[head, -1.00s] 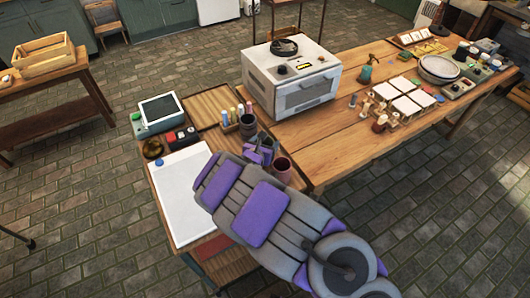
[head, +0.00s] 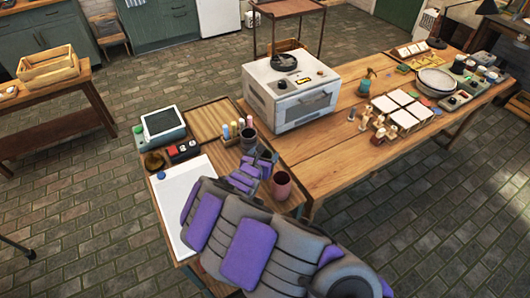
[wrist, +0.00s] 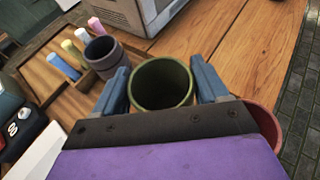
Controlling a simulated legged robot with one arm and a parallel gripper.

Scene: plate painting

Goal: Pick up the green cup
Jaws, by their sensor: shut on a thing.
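The green cup (wrist: 161,84) is between the two blue fingers of my gripper (wrist: 162,88) in the wrist view, with its open rim facing up. The fingers are shut on it, one on each side. In the head view my gripper (head: 258,165) is over the small table's right part, and the green cup is mostly hidden by it. I cannot tell whether the cup's base touches the table.
A dark grey cup (wrist: 103,56) stands just left of the green cup. A pink cup (head: 281,185) is close on the right. Several coloured sticks (head: 233,130) stand behind. A white oven (head: 291,90) is further back. A white sheet (head: 180,195) lies at left.

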